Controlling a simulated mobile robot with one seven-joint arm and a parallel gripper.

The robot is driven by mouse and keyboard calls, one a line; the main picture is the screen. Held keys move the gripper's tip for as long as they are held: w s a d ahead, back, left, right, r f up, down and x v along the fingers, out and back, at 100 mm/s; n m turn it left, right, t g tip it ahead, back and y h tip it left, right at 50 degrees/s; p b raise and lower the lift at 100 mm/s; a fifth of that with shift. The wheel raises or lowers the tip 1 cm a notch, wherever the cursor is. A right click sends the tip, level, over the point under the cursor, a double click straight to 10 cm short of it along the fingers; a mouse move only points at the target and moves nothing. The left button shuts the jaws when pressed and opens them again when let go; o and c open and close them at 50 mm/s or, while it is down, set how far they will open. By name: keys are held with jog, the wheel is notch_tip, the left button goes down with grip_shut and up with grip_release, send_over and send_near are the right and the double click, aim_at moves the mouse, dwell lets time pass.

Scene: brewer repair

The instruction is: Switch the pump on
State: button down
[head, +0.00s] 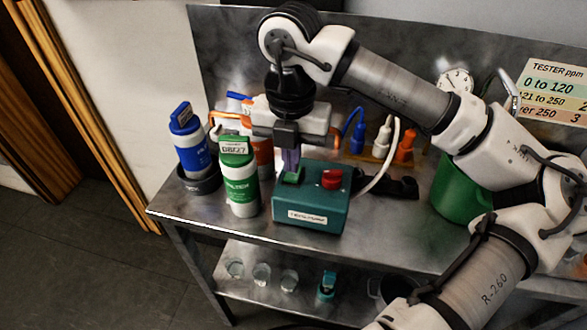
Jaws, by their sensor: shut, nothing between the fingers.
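A teal box (312,208) with a white label on its front stands near the front edge of the metal bench; the label is too small to read surely, but the box looks like the pump. On its top are a green part (293,176) at the left and a red knob (332,178) at the right. My gripper (290,168) points down, shut and empty, with its fingertips right at the green part. I cannot tell whether they touch it. The fingers hide some of the green part.
A green-and-white filter bottle (240,182) stands close left of the box. A blue bottle (190,143) stands in a dark holder further left. Behind are blue, white and orange (405,146) fittings. A green bucket (458,192) stands right. A white hose curves behind the box.

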aim_at(292, 177)
jog(key=shift+f+b, duration=0.95)
dwell(0.6)
jog(key=shift+r, duration=0.1)
jog(key=shift+r+p, duration=1.95)
jog(key=shift+r, duration=1.55)
jog(key=shift+f, duration=0.1)
